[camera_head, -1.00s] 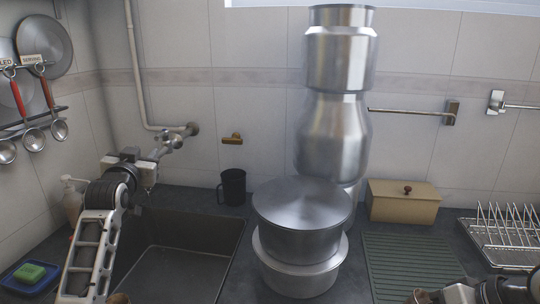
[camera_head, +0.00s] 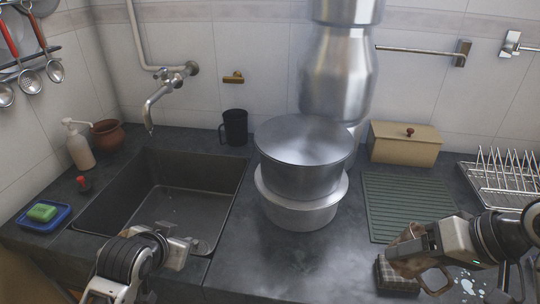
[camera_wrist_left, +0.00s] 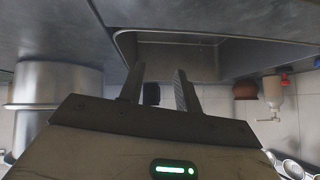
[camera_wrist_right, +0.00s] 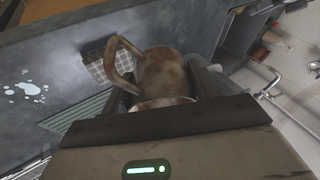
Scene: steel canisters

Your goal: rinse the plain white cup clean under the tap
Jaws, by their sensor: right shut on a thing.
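A cup (camera_head: 408,257) with a loop handle, its surface covered in brown stain, is in my right gripper (camera_head: 424,246), above the counter at the right front. The right wrist view shows the brown cup (camera_wrist_right: 165,75) between the fingers, handle to the left. The wall tap (camera_head: 160,98) hangs its spout over the back of the dark sink (camera_head: 172,205); I see no stream of water. My left gripper (camera_head: 182,250) is over the sink's front edge, and the left wrist view shows its fingers (camera_wrist_left: 158,88) apart and empty.
Stacked steel pots (camera_head: 305,165) stand between sink and green drain mat (camera_head: 405,205). A checked cloth (camera_head: 395,280) lies near the cup. A black mug (camera_head: 235,128), soap bottle (camera_head: 78,148), sponge dish (camera_head: 42,220), tan box (camera_head: 403,145) and dish rack (camera_head: 500,175) stand around.

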